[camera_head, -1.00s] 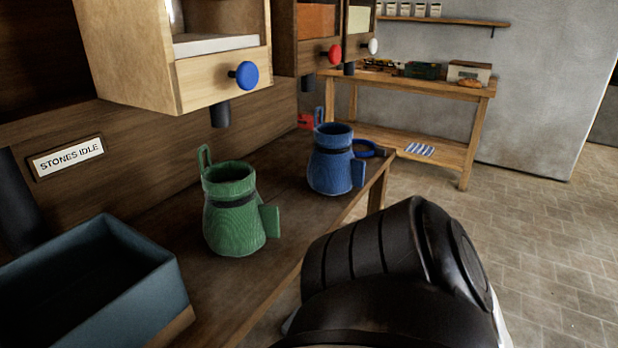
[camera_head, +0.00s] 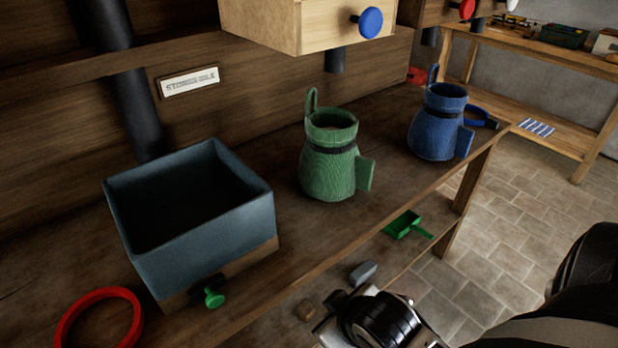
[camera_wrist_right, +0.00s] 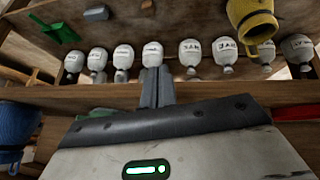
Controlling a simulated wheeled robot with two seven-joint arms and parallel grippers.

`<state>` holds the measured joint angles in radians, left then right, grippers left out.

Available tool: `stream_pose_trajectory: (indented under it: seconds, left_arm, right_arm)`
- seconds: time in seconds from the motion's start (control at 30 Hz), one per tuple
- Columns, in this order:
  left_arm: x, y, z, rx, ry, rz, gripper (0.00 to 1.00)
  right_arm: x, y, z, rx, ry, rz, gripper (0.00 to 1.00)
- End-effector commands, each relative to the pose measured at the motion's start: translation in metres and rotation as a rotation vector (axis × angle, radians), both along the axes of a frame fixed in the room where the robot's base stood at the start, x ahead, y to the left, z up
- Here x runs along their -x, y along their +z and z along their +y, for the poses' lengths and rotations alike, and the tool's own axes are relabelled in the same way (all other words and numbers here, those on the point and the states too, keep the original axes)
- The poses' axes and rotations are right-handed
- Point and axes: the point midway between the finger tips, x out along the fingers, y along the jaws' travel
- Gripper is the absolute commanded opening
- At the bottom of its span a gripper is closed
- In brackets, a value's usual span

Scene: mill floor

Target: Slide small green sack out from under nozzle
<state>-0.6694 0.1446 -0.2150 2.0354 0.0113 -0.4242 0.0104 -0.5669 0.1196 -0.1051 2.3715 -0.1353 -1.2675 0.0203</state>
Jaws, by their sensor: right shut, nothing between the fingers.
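The green sack (camera_head: 328,168) stands upright on the wooden bench, with a loop at its back rim, a dark band and a side tab. The dark nozzle (camera_head: 335,60) hangs under the drawer box with the blue knob. The sack's open mouth shows below the nozzle with a gap; I cannot tell whether they line up exactly. My right gripper (camera_wrist_right: 153,80) is shut and empty in the right wrist view, away from the green sack. In the head view my right arm is low in front of the bench. My left gripper is not in view.
A blue sack (camera_head: 438,125) stands to the right of the green one. A blue-grey bin (camera_head: 205,245) with a green knob stands left, beside a red ring (camera_head: 98,318). A green scoop (camera_head: 404,224) lies lower down. The wrist view shows several white sacks (camera_wrist_right: 152,54) in a row.

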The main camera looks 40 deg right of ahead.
Motion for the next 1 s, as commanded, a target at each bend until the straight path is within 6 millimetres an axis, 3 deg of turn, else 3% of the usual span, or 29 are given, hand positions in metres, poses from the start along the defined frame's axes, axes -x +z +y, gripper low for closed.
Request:
stream_pose_trajectory:
  seconds: [0.1,0.3,0.53,0.63,0.73,0.9,1.0]
  left_arm:
    - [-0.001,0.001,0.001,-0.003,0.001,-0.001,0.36]
    - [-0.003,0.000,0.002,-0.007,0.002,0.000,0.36]
    - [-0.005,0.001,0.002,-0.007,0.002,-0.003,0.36]
    - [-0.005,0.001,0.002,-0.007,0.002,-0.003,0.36]
    - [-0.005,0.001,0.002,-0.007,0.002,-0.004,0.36]
    - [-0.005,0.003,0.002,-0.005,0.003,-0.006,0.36]
    - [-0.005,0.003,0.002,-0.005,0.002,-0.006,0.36]
  right_arm:
    - [-0.020,0.016,-0.035,0.128,-0.073,-0.085,0.00]
    - [-0.058,0.046,-0.086,0.358,-0.129,-0.289,0.00]
    - [-0.104,0.093,-0.124,0.697,-0.047,-0.570,0.00]
    - [-0.126,0.113,-0.126,0.879,0.083,-0.689,0.00]
    - [-0.149,0.119,-0.115,1.053,0.291,-0.773,0.00]
    - [-0.169,0.099,-0.092,1.194,0.617,-0.791,0.00]
    - [-0.173,0.088,-0.085,1.218,0.718,-0.779,0.00]
